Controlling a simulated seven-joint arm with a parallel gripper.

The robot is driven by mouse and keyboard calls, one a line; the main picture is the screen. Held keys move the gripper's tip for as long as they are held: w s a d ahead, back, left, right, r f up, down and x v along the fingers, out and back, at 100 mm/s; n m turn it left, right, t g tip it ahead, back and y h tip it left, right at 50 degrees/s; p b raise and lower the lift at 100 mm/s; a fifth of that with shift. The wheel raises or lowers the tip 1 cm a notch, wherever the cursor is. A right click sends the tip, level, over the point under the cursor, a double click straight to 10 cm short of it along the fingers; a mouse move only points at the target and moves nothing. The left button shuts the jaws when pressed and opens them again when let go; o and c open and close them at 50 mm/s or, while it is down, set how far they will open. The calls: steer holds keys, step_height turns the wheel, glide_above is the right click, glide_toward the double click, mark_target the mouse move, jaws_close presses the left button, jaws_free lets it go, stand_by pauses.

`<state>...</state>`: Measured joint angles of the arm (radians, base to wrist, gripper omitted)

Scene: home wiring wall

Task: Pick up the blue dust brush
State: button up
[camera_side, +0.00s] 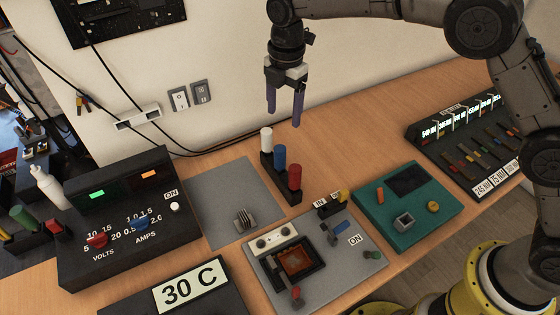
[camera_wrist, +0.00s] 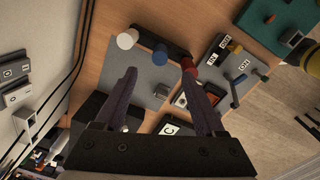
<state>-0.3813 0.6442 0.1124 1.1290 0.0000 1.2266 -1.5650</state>
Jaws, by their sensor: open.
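A blue cylinder-shaped handle (camera_side: 279,157), which I take for the blue dust brush, stands upright in a dark rack (camera_side: 284,189) between a white handle (camera_side: 266,141) and a red handle (camera_side: 294,177). Its lower end is hidden in the rack, and no bristles show. In the wrist view the blue top (camera_wrist: 160,54) appears just beyond the gap between my fingertips. My gripper (camera_side: 283,117) points down, open and empty, above the rack and apart from the handles. Its two purple fingers also show in the wrist view (camera_wrist: 160,73).
A grey pad (camera_side: 220,198) with a small ridged metal part lies left of the rack. A black power supply (camera_side: 118,225) stands farther left. A grey panel (camera_side: 335,265) and a teal box (camera_side: 425,215) stand in front and right. The wall is close behind.

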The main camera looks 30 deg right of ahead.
mark_target(280, 158)
steer(key=f, duration=0.6)
steer(key=a+f, duration=0.1)
steer(key=f, duration=0.2)
steer(key=shift+s+f, duration=0.2)
steer(key=shift+s, duration=0.1)
steer(key=shift+w+f, duration=0.15)
steer(key=shift+f, duration=1.35)
steer(key=shift+w+f, duration=0.1)
steer(key=shift+f, duration=1.4)
jaws_close()
